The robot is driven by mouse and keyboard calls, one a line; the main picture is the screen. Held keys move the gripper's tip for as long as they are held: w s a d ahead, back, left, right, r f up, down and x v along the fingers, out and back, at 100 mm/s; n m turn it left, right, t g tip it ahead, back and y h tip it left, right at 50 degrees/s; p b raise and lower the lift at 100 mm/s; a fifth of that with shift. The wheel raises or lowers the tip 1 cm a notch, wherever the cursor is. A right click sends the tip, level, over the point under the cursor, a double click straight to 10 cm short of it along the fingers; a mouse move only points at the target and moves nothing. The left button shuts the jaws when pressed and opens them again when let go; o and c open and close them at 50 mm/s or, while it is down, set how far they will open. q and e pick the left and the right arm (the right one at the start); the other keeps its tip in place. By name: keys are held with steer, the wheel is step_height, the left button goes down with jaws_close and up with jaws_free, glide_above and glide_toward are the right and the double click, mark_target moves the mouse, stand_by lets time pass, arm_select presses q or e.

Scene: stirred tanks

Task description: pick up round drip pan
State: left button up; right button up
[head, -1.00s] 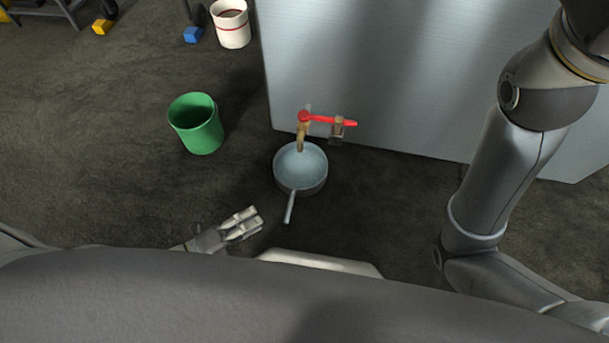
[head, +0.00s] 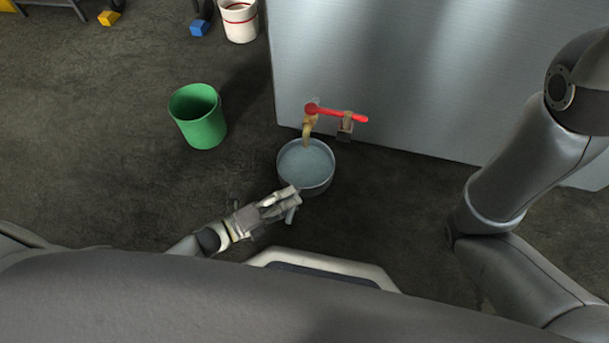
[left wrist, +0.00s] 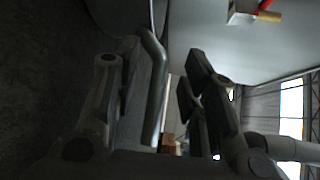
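The round drip pan (head: 305,168) is a grey metal pan on the dark floor, under a brass tap (head: 309,127) with a red lever (head: 337,113). Its handle points toward me and is partly hidden by my left gripper (head: 286,196). In the left wrist view the bent handle (left wrist: 154,95) runs between the two fingers of the left gripper (left wrist: 160,62). The fingers are open, with gaps beside the handle. My right arm shows at the right in the head view, but its gripper is out of view.
A large grey tank wall (head: 400,70) stands right behind the pan. A green bucket (head: 199,117) stands left of the pan. A white bucket (head: 238,20), a blue block (head: 199,27) and a yellow block (head: 108,18) are farther back.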

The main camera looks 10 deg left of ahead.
arm_select(q)
steer(key=shift+w+d, duration=0.15)
steer(key=shift+d, duration=0.05)
jaws_close()
stand_by(0.5)
steer(key=shift+r, duration=0.15)
